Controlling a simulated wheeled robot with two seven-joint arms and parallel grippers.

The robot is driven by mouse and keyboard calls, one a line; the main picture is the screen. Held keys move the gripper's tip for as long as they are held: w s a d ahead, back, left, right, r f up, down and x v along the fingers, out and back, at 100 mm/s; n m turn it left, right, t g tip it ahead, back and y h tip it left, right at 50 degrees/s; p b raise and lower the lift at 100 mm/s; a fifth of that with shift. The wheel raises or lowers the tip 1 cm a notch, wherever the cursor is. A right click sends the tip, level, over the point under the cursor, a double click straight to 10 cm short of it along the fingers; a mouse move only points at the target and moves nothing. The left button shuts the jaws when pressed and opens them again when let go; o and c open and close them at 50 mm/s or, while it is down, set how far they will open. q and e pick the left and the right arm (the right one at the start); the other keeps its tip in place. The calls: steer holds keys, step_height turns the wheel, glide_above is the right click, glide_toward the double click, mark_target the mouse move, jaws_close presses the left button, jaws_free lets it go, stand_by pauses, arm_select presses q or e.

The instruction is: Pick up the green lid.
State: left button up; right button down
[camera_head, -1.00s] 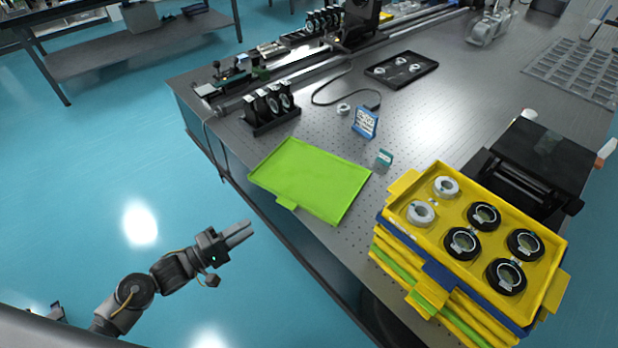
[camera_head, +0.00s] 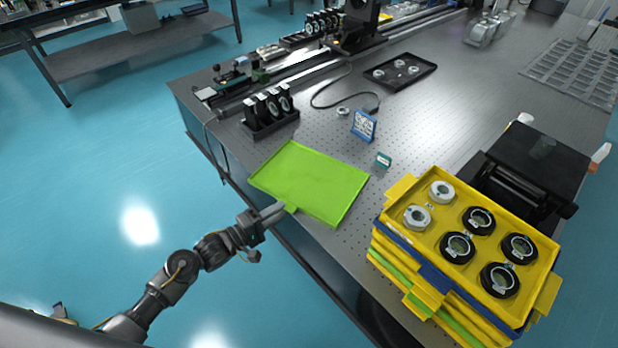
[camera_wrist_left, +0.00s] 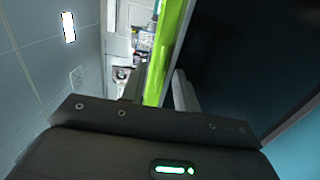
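The green lid (camera_head: 312,182) is a flat, bright green tray-like piece with a raised rim. It lies on the optical table near its front left edge, and its small tab sticks out past that edge. My left gripper (camera_head: 278,210) is at this tab, coming from the left. In the left wrist view the lid (camera_wrist_left: 168,45) shows as a narrow green strip running between the two fingers of my left gripper (camera_wrist_left: 157,92). The fingers look apart, with a gap beside the strip. My right gripper is not in view.
A stack of yellow, blue and green trays (camera_head: 437,218) with ring-shaped optics stands right of the lid. A small teal card (camera_head: 383,160) and a blue-framed card (camera_head: 364,125) stand behind it. Black-mounted optics (camera_head: 268,110) are at the back left. Open floor lies left of the table.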

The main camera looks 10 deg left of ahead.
arm_select(q)
steer(key=shift+c, duration=0.3)
jaws_close()
steer(key=shift+r, duration=0.15)
